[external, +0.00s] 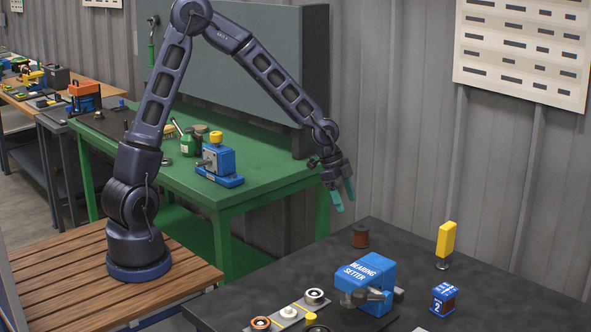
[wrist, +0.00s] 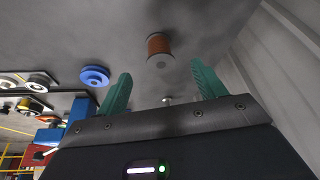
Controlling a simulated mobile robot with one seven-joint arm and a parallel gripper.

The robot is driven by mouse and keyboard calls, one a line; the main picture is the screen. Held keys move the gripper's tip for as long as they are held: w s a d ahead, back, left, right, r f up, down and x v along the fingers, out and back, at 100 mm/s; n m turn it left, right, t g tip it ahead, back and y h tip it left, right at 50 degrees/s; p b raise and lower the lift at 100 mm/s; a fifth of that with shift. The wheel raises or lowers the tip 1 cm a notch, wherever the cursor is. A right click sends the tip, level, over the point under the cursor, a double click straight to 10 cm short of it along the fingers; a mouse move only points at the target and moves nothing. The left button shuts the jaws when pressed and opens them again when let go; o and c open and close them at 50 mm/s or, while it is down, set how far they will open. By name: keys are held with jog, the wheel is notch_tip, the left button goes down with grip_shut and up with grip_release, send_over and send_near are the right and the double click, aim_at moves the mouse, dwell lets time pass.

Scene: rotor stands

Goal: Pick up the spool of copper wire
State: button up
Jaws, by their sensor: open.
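The spool of copper wire (external: 360,236) stands upright at the back of the black table, near its left corner. In the wrist view the spool (wrist: 158,44) is ahead of the fingertips, roughly centred between them, with its brown-orange winding and dark ends showing. My gripper (external: 345,205) has teal fingers and hangs above the table's back edge, slightly left of and above the spool, apart from it. In the wrist view my gripper (wrist: 160,70) is open with nothing between its fingers.
A blue bearing setter (external: 372,270) stands in front of the spool. A yellow-topped tool (external: 446,240) and a blue block marked 2 (external: 443,298) stand to the right. A blue disc (wrist: 94,76) lies left of the fingers.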

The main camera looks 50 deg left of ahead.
aim_at(358, 226)
jog(key=shift+d+r+x, duration=0.1)
jog(key=shift+d+x, duration=0.15)
jog(key=shift+x, duration=1.8)
jog(key=shift+d+r+x, duration=0.1)
jog(key=shift+d+x, duration=0.15)
jog(key=shift+x, duration=1.8)
jog(key=shift+d+r+x, duration=0.1)
jog(key=shift+d+x, duration=0.15)
jog(key=shift+x, duration=1.8)
jog(key=c, duration=1)
jog(key=shift+c, duration=0.2)
